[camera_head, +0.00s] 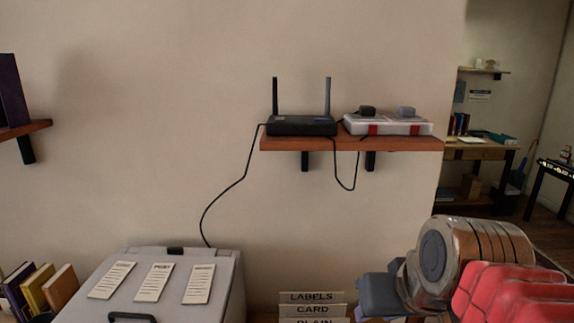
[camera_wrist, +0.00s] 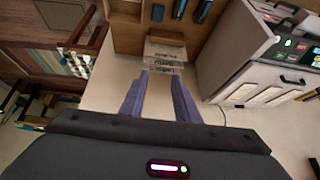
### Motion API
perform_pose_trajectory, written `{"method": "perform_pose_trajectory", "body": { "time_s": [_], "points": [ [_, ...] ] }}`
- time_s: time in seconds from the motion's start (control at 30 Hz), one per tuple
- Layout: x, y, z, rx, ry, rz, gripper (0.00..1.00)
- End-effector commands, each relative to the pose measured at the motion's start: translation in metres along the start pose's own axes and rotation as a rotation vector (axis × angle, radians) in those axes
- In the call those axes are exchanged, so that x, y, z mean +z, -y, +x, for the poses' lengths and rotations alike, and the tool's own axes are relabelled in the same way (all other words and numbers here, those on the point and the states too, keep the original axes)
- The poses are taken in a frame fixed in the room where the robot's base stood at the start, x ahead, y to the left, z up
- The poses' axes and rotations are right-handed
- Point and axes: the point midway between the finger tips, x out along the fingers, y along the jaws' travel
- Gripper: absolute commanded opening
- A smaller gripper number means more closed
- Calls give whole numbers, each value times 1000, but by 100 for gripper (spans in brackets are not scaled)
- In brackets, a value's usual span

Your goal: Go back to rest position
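My gripper (camera_wrist: 158,75) shows in the wrist view with its two bluish fingers apart. The gap between them is empty and nothing is held. Beyond the fingertips is a small sorter (camera_wrist: 165,50) with white label strips. The same sorter, marked LABELS and CARD (camera_head: 312,298), shows at the bottom of the head view. My arm (camera_head: 475,260), with metal joints and red parts, fills the lower right of the head view. My gripper's fingers cannot be made out there.
A grey printer (camera_head: 210,308) with paper slips on top stands lower left, beside several books (camera_head: 38,290). A wall shelf (camera_head: 285,143) holds a router (camera_head: 301,126) and a power strip (camera_head: 388,126); a cable (camera_head: 226,190) hangs down. The wall between is bare.

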Motion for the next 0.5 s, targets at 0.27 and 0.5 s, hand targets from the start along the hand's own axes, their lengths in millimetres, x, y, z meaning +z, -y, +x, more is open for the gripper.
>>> {"method": "perform_pose_trajectory", "body": {
  "time_s": [0.27,0.5],
  "points": [
    [77,-9,29,58,50,5,29],
    [98,-12,38,75,62,7,29]
  ]
}}
